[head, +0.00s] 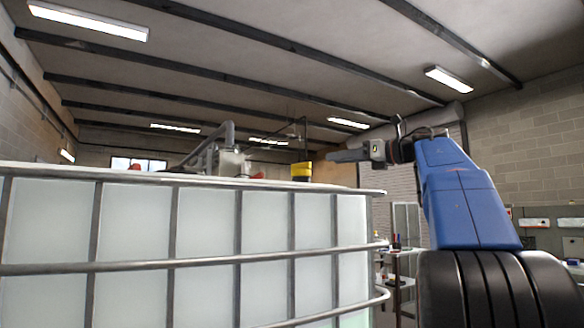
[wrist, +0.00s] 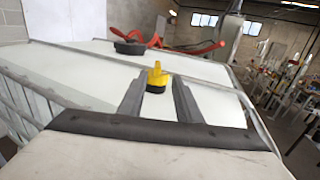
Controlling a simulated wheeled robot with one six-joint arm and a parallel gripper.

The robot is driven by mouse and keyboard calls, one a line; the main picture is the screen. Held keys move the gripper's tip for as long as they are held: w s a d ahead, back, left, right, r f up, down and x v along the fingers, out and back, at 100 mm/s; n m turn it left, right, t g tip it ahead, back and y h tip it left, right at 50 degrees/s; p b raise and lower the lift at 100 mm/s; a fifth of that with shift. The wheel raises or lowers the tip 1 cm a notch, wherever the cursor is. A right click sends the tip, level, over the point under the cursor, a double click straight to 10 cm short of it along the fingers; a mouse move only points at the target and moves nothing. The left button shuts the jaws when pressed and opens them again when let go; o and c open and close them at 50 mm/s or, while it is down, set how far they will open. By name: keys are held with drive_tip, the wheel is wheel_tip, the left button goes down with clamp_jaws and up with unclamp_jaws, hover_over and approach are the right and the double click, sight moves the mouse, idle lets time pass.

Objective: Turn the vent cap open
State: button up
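A yellow cap with a black base (head: 302,171), which looks like the vent cap, stands upright on top of a white caged tank (head: 150,222). In the wrist view the yellow cap (wrist: 157,75) appears between my fingers, near their tips. My gripper (head: 331,157) is open and empty, reaching left above the tank's right end. In the head view its tips are a little right of and above the cap, apparently not touching it. In the wrist view my gripper's two dark fingers (wrist: 159,84) are spread on either side of the cap.
A black round lid (wrist: 130,47) and a red curved part (wrist: 190,49) are on the tank top beyond the cap. Grey pipework (head: 226,150) rises behind the tank. A metal rail (head: 215,263) runs around the tank. Shelving with small items (head: 398,245) stands at right.

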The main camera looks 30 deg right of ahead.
sight(292, 166)
drive_tip(key=shift+w+a+f, duration=0.1)
drive_tip(key=shift+a+f, duration=0.1)
drive_tip(key=shift+f, duration=0.15)
drive_tip(key=shift+w+a, duration=0.1)
drive_tip(key=shift+w, duration=0.05)
drive_tip(key=x, duration=1.6)
drive_tip(key=shift+w+a+f, duration=0.25)
drive_tip(key=shift+w+a, duration=0.05)
drive_tip(key=shift+w, duration=0.05)
clamp_jaws()
